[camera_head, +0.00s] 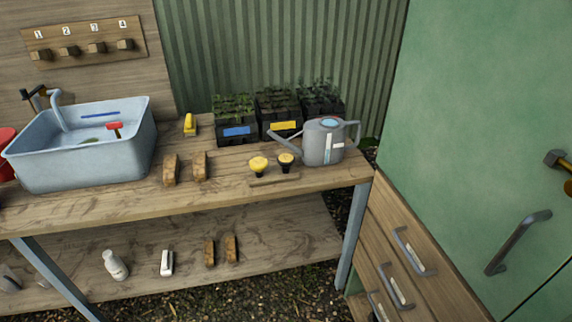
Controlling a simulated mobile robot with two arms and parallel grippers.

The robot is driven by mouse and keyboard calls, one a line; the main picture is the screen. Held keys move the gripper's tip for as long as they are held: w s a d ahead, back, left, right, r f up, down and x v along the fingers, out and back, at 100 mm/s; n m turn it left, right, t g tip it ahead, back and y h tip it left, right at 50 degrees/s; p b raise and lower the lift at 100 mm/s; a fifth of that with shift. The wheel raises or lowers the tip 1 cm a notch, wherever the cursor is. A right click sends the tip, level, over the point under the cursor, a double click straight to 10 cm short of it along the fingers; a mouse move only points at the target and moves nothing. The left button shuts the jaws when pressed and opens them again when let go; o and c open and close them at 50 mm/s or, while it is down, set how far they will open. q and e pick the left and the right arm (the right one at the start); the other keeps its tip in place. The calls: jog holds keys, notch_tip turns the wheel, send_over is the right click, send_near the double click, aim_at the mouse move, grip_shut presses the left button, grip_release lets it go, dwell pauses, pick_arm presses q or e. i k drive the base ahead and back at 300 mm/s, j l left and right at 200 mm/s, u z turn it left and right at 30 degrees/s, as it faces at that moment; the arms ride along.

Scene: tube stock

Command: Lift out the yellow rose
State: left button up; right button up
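A round yellow head on a short dark stem, which looks like the yellow rose (258,164), is on the wooden bench, left of the grey watering can (323,148). A similar, darker brass-coloured rose (286,160) is just to its right. A thin wooden strip (274,180) lies in front of both. Whether they sit in holders is too small to tell. The grey-blue sink (75,172) at the left holds a red-topped item (115,127) and a greenish item, partly hidden. Neither of my grippers is in view.
Seedling trays (237,131) with blue and yellow labels stand behind the can. Wooden blocks (171,170) and a small yellow item (190,125) are between the sink and the roses. A lower shelf (190,285) holds bottles and blocks. A green cabinet (470,120) and drawers (425,255) are at right.

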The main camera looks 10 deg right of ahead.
aim_at(259, 163)
jog(key=z, duration=0.3)
jog(key=i+j+z, duration=0.1)
jog(key=j+z, duration=0.15)
jog(key=z, duration=0.15)
jog(key=i+j+z, duration=0.1)
jog(key=j+z, duration=0.15)
jog(key=z, duration=0.15)
jog(key=j+z, duration=0.4)
jog(key=i+l, duration=0.05)
jog(key=l, duration=0.05)
